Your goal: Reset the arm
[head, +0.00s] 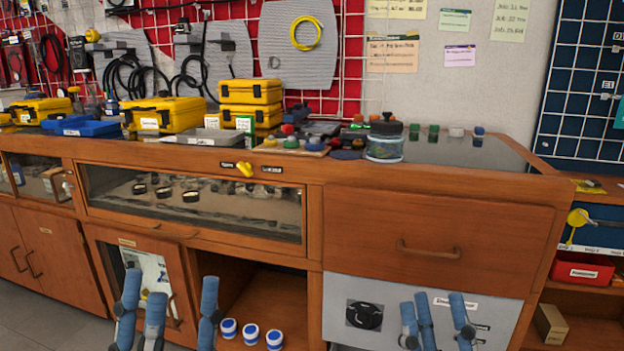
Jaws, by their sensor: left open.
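My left gripper (172,283) shows at the bottom left, with blue padded fingers pointing up and spread apart. It is open and empty, in front of the lower cabinet of the wooden bench (435,218). My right gripper (437,297) shows at the bottom, right of centre, in front of the grey lower panel (380,283). Its blue fingers are also apart, with nothing between them. Both grippers are below the bench top. The rest of both arms is out of the picture.
Yellow cases (168,115), a lidded glass jar (385,141) and small coloured parts stand on the bench top. White-and-blue round items (251,333) sit in the open lower compartment. A red bin (582,270) stands at the right. Bare floor (40,320) shows bottom left.

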